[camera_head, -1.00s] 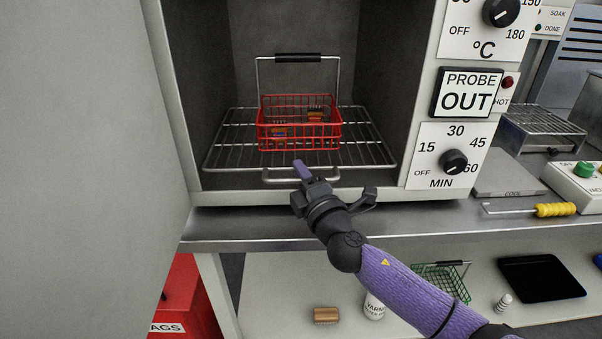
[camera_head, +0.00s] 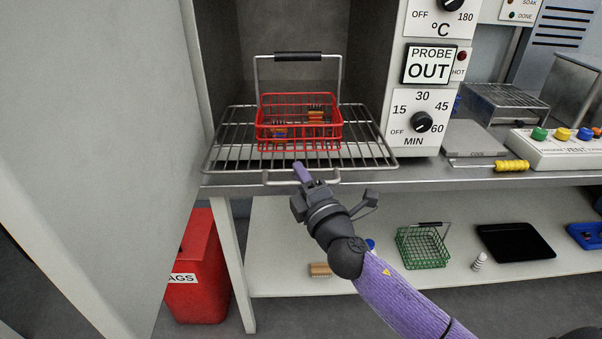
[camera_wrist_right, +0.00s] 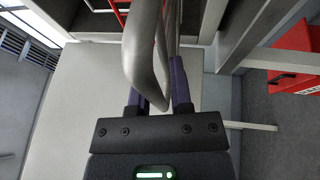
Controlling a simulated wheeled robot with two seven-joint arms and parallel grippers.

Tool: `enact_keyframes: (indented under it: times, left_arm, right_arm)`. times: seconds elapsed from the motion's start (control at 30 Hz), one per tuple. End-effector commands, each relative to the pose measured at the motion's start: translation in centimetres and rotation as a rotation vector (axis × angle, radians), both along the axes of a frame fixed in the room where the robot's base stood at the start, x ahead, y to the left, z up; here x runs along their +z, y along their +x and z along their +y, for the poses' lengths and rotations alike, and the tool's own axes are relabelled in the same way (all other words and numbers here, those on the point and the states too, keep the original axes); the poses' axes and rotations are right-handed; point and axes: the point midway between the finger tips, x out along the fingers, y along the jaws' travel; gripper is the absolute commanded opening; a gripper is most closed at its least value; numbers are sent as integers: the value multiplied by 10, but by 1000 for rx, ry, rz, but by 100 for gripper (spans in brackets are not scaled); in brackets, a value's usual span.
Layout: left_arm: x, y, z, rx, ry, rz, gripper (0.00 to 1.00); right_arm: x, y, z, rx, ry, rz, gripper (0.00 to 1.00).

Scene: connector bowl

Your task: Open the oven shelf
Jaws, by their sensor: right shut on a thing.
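The oven shelf (camera_head: 222,150) is a wire rack that sticks out of the open oven, its front past the oven's lower edge. My right gripper (camera_head: 302,172) is shut on the handle loop at the shelf's front; the right wrist view shows the metal handle (camera_wrist_right: 145,75) between its purple fingers (camera_wrist_right: 158,97). A red wire basket (camera_head: 300,138) with a raised black-gripped handle stands on the shelf and holds a few small connectors. My left gripper is not in view.
The oven door (camera_head: 100,120) stands open on the left. A bench edge (camera_head: 480,181) runs below the oven. A green basket (camera_head: 423,248) and a black tray (camera_head: 515,242) lie on the lower shelf. A red bin (camera_head: 197,270) stands at lower left.

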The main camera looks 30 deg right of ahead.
Motion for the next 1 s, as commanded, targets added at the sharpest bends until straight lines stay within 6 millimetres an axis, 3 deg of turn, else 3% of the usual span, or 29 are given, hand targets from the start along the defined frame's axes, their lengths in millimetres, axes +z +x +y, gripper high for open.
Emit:
enact_keyframes:
  times: [0.03, 0.33, 0.37, 0.5, 0.77, 1.0]
  left_arm:
    - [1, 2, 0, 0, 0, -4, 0]
    - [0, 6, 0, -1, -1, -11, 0]
    - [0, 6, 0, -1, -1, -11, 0]
    - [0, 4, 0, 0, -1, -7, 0]
    - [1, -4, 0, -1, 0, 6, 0]
    - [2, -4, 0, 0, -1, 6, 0]
  right_arm:
    - [8, 0, 0, 0, -8, -18, 0]
    - [8, 0, 0, 1, -8, -18, 0]
    - [8, 0, 0, 1, -7, -18, 28]
    - [6, 0, 0, 1, -5, -13, 52]
    - [2, -4, 1, 2, -1, -7, 52]
    - [-8, -49, 8, 0, 0, -4, 52]
